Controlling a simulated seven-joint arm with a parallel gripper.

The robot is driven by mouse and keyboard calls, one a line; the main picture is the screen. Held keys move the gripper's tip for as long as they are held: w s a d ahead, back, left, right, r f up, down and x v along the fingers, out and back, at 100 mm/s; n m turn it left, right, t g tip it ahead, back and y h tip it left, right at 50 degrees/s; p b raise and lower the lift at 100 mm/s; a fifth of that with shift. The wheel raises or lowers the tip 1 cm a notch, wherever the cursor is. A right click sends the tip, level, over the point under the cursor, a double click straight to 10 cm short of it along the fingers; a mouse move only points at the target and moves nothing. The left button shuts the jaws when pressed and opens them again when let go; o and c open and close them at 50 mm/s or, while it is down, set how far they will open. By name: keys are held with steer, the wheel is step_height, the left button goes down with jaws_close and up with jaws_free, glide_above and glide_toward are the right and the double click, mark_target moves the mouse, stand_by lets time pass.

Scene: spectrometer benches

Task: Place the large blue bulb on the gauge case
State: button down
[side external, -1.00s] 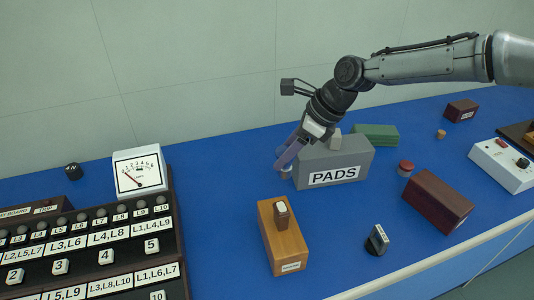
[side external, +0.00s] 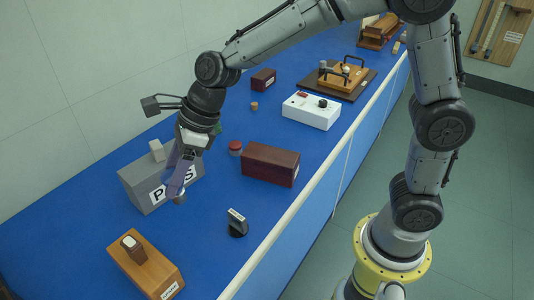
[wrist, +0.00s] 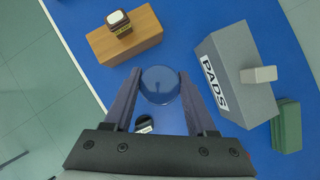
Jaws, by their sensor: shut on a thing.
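The large blue bulb (wrist: 160,84) is a round, translucent blue thing between my fingers in the wrist view. In the side external view only a small grey-blue part of it (side external: 179,197) shows below the fingertips. My gripper (side external: 178,188) is shut on it, in front of the grey PADS box as seen from the side. My two purple fingers flank the bulb in the wrist view (wrist: 160,88). Its height above the blue bench cannot be judged well. The gauge case is out of both present views.
The grey PADS box (side external: 145,190) stands close to my gripper. A wooden block with a switch (side external: 155,275), a black knob (side external: 237,226), a dark red box (side external: 270,165), a red-topped button (side external: 235,147) and a white box (side external: 311,110) stand around. Blue bench (side external: 70,220) is bare at left.

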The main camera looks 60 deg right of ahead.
steer(key=s+d+r+m+t+h, duration=0.15)
steer(key=s+d+r+m, duration=0.25)
steer(key=s+d, duration=0.65)
steer(key=s+d+r+m+t+h, duration=0.15)
steer(key=s+d+r+m, duration=0.25)
steer(key=s+d, duration=0.7)
glide_above(271, 154)
steer(key=shift+m+g+h, duration=0.3)
steer(key=shift+g, duration=0.1)
steer(key=shift+w+f, duration=0.1)
steer(key=shift+f, duration=6.25)
steer(key=shift+f, duration=0.15)
steer(key=shift+c, duration=1)
jaws_free()
